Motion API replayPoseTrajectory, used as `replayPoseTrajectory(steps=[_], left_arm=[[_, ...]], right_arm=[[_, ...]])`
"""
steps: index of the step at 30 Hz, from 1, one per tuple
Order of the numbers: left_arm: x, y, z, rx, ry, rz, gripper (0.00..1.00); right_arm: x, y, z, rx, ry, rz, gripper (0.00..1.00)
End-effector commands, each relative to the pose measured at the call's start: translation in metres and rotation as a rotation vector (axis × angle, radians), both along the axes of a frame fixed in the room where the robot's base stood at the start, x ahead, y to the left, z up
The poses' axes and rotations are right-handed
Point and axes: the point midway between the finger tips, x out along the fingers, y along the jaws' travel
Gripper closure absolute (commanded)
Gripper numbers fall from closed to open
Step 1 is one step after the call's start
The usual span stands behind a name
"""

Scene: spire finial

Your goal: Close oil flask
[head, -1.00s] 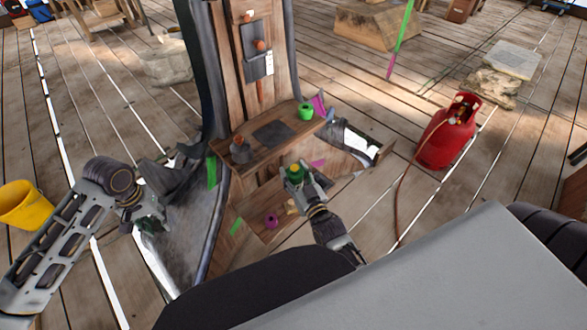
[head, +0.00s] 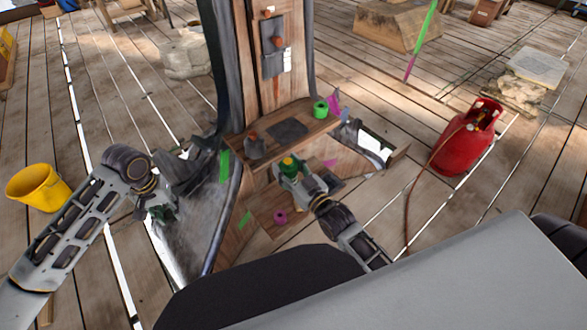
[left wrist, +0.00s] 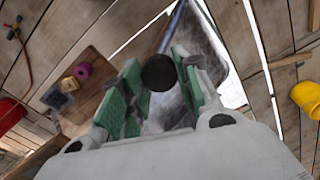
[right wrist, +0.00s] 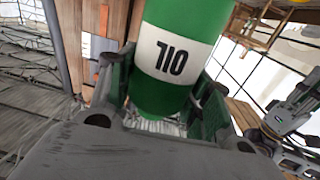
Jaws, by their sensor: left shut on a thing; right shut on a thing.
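The green oil flask (right wrist: 178,55), with a white band marked "OIL", is between the fingers of my right gripper (right wrist: 165,105), which is shut on it. In the head view the flask (head: 288,162) is in my right gripper (head: 289,173), in front of the wooden shelf. Its mouth is too small to make out there. My left gripper (head: 165,212) is apart from the flask, to its left. In the left wrist view a small round black piece (left wrist: 158,72), probably the cap, sits between the fingers of my left gripper (left wrist: 155,95), shut on it.
The wooden shelf (head: 287,129) bears a green roll (head: 321,108) and a dark pot (head: 254,148). A purple roll (head: 280,218) lies on the lower board. A yellow bucket (head: 38,187) stands left, a red gas cylinder (head: 468,140) right.

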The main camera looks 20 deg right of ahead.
Motion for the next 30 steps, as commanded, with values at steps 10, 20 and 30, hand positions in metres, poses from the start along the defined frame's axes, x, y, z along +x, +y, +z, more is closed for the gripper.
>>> replayPoseTrajectory(steps=[10, 20, 30], left_arm=[[0.000, 0.000, 0.000, 0.000, 0.000, 0.000, 0.77], [0.000, 0.000, 0.000, 0.000, 0.000, 0.000, 0.77], [0.000, 0.000, 0.000, 0.000, 0.000, 0.000, 0.77]], right_arm=[[0.002, 0.021, 0.015, -0.001, -0.003, 0.093, 0.93], [0.004, 0.041, 0.030, -0.002, -0.003, 0.180, 0.93], [0.006, 0.063, 0.045, -0.001, -0.003, 0.274, 0.93]])
